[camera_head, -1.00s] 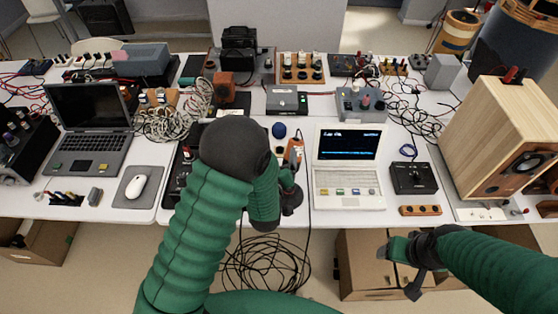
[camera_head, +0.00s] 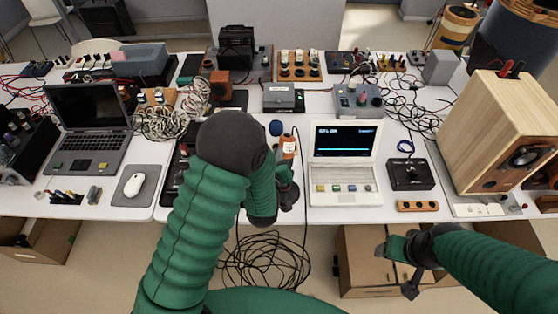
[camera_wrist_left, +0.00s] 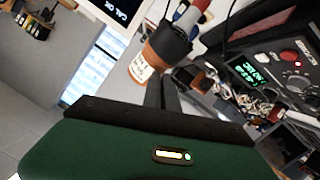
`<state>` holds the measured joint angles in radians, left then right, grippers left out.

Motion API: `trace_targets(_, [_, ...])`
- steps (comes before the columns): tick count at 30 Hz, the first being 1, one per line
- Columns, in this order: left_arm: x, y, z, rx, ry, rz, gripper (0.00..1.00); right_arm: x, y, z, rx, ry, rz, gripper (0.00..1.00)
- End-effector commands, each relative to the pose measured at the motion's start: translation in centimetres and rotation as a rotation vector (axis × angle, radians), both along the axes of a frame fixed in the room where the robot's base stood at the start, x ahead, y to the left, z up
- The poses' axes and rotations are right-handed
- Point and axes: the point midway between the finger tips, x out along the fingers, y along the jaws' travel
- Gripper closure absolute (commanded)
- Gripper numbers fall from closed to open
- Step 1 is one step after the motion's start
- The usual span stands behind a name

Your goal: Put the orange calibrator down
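The orange calibrator (camera_head: 289,146), with a white label, is between my left arm and the white laptop. In the left wrist view its orange body (camera_wrist_left: 147,64) and dark collar lie just beyond my dark finger. My left gripper (camera_head: 287,184) is at its near side and seems shut on it, though the fingers partly hide each other and the contact is not clear. My right gripper (camera_head: 400,268) is open and empty, low in front of the table. My left arm hides part of the table beside the calibrator.
The white laptop (camera_head: 344,184) stands right of the calibrator, its screen lit. A blue ball (camera_head: 276,128) is just behind. A black box (camera_head: 411,174) and wooden speaker (camera_head: 492,135) stand farther right. Loose cables (camera_head: 265,262) hang below the table edge.

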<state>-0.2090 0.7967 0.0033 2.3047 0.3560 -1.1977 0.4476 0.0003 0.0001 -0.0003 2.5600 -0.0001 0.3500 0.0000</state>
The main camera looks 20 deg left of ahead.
Motion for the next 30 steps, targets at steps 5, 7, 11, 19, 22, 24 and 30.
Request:
trace_targets(5, [-0.6,1.2,-1.6,0.008,0.042,0.024,1.0,0.0,0.0,-0.3,0.0,0.0,0.001,0.33])
trace_targets(7, [-0.6,1.2,-1.6,0.01,0.041,0.025,1.0,0.0,0.0,-0.3,0.0,0.0,0.001,0.33])
trace_targets(11, [-0.6,1.1,-1.6,0.011,0.041,0.025,1.0,0.0,0.0,-0.3,0.0,0.0,0.001,0.33])
trace_targets(19, [-0.6,1.0,-1.6,0.01,0.041,0.023,0.88,0.0,0.0,-0.3,0.0,0.0,0.0,0.33])
trace_targets(22, [-0.6,0.9,-1.5,0.009,0.04,0.02,0.75,0.0,0.0,-0.3,0.0,0.0,0.0,0.33])
trace_targets(24, [-0.6,0.7,-1.5,0.01,0.04,0.019,0.66,0.0,0.0,-0.3,0.0,0.0,0.0,0.33])
trace_targets(30, [-0.4,0.1,-1.3,0.012,0.036,0.015,0.4,0.0,0.0,-0.2,0.0,0.0,0.001,0.33])
